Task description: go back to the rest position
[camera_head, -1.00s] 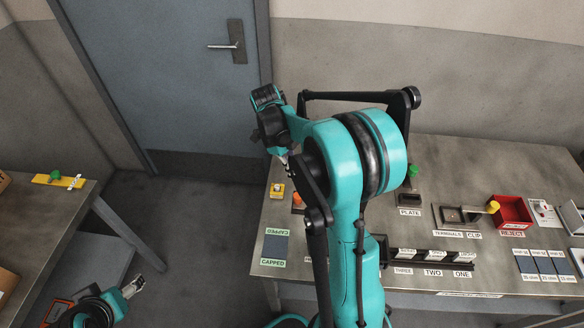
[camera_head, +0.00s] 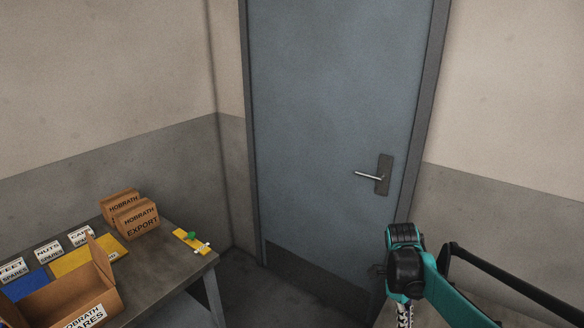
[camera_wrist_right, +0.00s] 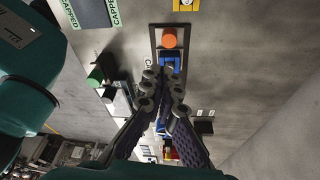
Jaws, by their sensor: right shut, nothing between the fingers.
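My right arm comes in at the lower right of the head view. Its right gripper (camera_head: 404,314) points down there and is cut off by the bottom edge. In the right wrist view the right gripper (camera_wrist_right: 164,78) has its fingers together with nothing between them. It appears above the grey bench (camera_wrist_right: 235,70), and its tips overlap a blue block (camera_wrist_right: 170,61) in the picture. I cannot tell how high above it they are. My left gripper is not in view.
An orange knob (camera_wrist_right: 169,40) and a green-ended part (camera_wrist_right: 97,76) are near the right gripper. In the head view, a left table (camera_head: 165,272) holds an open carton (camera_head: 75,292), small boxes (camera_head: 136,218) and a yellow plate (camera_head: 190,242). A grey-blue door (camera_head: 325,130) stands behind.

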